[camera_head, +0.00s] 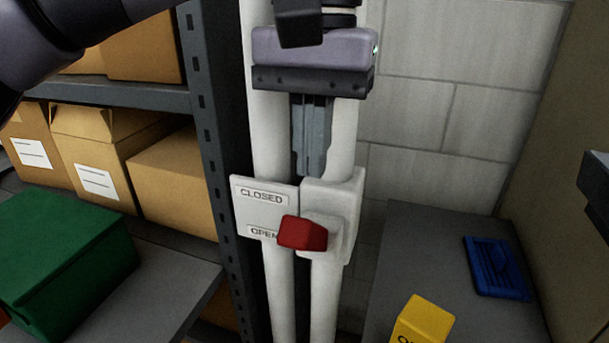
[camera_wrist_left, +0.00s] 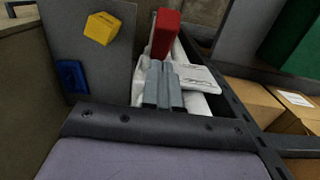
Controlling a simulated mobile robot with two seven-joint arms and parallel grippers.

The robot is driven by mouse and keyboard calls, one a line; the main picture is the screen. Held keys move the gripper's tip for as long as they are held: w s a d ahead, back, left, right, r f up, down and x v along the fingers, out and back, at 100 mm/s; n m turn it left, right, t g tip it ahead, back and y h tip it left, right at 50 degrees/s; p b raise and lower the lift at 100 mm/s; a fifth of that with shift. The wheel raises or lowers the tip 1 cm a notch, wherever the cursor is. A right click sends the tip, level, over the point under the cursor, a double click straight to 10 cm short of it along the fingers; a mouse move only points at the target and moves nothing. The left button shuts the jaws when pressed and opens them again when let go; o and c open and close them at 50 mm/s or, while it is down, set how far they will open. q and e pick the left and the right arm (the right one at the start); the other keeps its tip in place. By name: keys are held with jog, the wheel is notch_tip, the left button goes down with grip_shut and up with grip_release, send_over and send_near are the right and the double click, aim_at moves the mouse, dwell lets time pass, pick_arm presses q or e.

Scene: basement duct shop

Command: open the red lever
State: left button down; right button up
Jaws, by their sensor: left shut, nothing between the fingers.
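The red lever (camera_head: 302,233) sticks out from a white box (camera_head: 345,205) on the white pipes. A white plate beside it reads CLOSED above (camera_head: 262,196) and OPEN below. The lever's red end is level with the OPEN word and covers part of it. My left gripper (camera_head: 311,172) points down just above the box, shut and empty, apart from the lever in the picture. In the left wrist view its fingers (camera_wrist_left: 163,85) are together, with the red lever (camera_wrist_left: 165,32) beyond their tips. I cannot tell whether they touch the box.
A shelf (camera_head: 200,120) with cardboard boxes (camera_head: 95,150) stands left of the pipes. A green box (camera_head: 65,255) sits at the lower left. A grey surface (camera_head: 415,245) at right holds a yellow block (camera_head: 422,322) and a blue item (camera_head: 497,268). A block wall is behind.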

aim_at(309, 236)
pick_arm(q)
jog(key=shift+s+a+f, duration=0.2)
jog(key=shift+s+f, duration=0.35)
jog(key=shift+s, duration=0.05)
jog(key=shift+s+a+f, duration=0.2)
jog(key=shift+s+f, duration=0.35)
